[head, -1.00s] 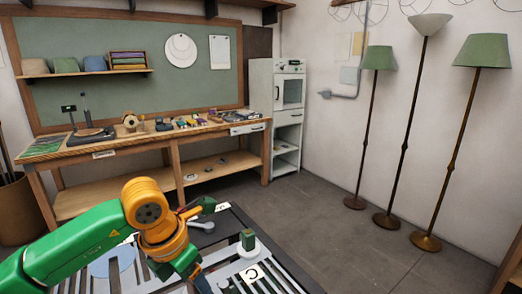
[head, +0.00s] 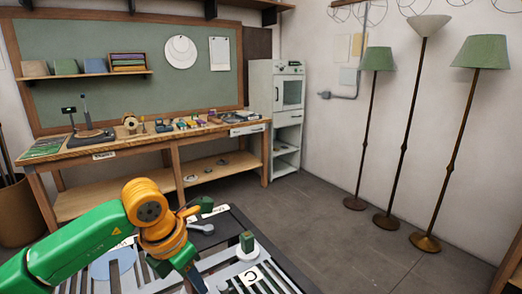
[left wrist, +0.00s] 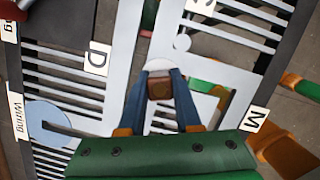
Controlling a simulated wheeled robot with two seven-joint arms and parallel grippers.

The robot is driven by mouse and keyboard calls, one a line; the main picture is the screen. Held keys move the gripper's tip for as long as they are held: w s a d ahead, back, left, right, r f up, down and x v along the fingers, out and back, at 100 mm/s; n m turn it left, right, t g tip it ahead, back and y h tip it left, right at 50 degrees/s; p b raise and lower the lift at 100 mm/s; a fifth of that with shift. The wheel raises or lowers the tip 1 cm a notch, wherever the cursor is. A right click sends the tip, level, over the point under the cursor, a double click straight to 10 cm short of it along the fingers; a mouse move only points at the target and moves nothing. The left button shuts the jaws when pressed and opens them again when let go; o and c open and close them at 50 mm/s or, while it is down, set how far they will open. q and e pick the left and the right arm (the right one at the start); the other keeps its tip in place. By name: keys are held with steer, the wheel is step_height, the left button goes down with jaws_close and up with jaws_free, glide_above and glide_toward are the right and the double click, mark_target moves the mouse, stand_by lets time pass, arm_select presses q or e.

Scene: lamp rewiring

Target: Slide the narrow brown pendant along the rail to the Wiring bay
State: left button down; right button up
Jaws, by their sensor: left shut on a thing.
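The narrow brown pendant (left wrist: 160,88) shows as a small brown block between the blue fingers of my left gripper (left wrist: 160,95) in the left wrist view. The fingers are shut on it, above a pale slotted rail plate (left wrist: 130,45). In the head view my left gripper (head: 194,284) is at the bottom edge and its fingertips are partly cut off; the pendant is not clear there. The Wiring label (left wrist: 17,115) is at the left of the wrist view, beside a blue disc (left wrist: 48,124). The blue disc (head: 113,262) also shows left of my wrist in the head view.
A green block (head: 247,241) on a pale round base stands on the rail plate, right of my gripper. Cards D (left wrist: 97,58) and M (left wrist: 256,120) mark the plate. A workbench (head: 150,140) is behind; floor lamps (head: 455,150) stand right, with open floor between.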

arm_select(q)
steer(key=w+a+p, duration=0.2)
steer(key=w, duration=0.1)
steer(key=shift+a, duration=0.15)
stand_by(0.5)
steer(key=s+a+b, duration=0.4)
steer(key=s+a, duration=0.3)
steer(key=a, duration=0.4)
steer(key=shift+s, duration=0.4)
